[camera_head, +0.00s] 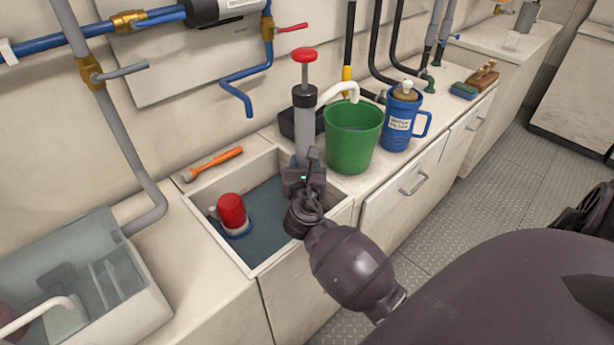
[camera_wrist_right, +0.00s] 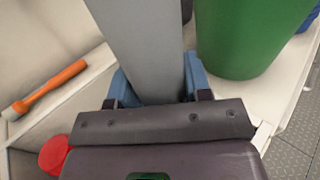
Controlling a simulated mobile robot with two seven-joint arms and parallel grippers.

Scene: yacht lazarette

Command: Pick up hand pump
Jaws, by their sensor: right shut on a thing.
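The hand pump (camera_head: 304,110) has a grey barrel, a black collar, a red knob on top and a white curved spout. It stands upright at the right end of the sunken basin, next to the green bucket. My right gripper (camera_head: 304,172) is shut on the lower part of the barrel. In the right wrist view the grey barrel (camera_wrist_right: 143,45) sits between the blue finger pads of my right gripper (camera_wrist_right: 155,88). The pump's lower end is hidden behind the gripper. My left gripper does not show.
The green bucket (camera_head: 352,140) is close to the pump's right, with a blue jug (camera_head: 401,120) beyond it. A red-topped item (camera_head: 232,212) stands in the basin (camera_head: 262,262). An orange-handled tool (camera_head: 215,162) lies on the rear ledge. A clear bin (camera_head: 130,290) is at the left.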

